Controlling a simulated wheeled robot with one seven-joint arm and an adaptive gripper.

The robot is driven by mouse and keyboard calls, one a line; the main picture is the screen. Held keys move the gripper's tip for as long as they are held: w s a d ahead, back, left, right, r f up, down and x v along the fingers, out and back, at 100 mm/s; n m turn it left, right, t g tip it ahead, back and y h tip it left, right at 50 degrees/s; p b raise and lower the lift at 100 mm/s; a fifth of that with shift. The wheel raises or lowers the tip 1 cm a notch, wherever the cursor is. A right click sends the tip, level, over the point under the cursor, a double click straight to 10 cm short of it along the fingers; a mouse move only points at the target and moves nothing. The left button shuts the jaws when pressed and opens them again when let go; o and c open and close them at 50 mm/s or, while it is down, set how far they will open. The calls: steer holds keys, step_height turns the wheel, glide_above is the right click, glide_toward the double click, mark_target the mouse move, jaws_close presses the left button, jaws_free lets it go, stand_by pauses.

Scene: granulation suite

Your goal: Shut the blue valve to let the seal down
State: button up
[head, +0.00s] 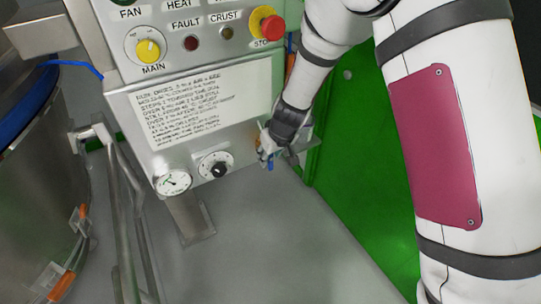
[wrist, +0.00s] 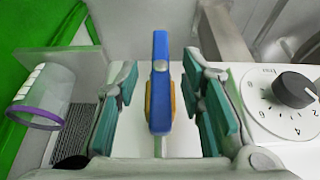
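The blue valve handle (wrist: 160,75) stands between the two teal-padded fingers of my gripper (wrist: 167,110) in the wrist view. Its bar runs lengthwise between the fingers, with a yellow part behind it. A gap shows on each side of the handle, so my gripper is open around it and not touching it. In the head view my gripper (head: 287,138) is at the lower right edge of the control panel, and a small bit of the blue handle (head: 270,164) shows below it. The rest of the valve is hidden there by the gripper.
The control panel (head: 133,75) carries a dial knob (head: 217,168), a gauge (head: 173,182), a yellow main switch (head: 149,50) and a red stop button (head: 271,28). A steel vessel (head: 45,190) and pipe rails (head: 125,215) stand at left. A clear cup with a purple rim (wrist: 40,112) is near the gripper.

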jaws_close()
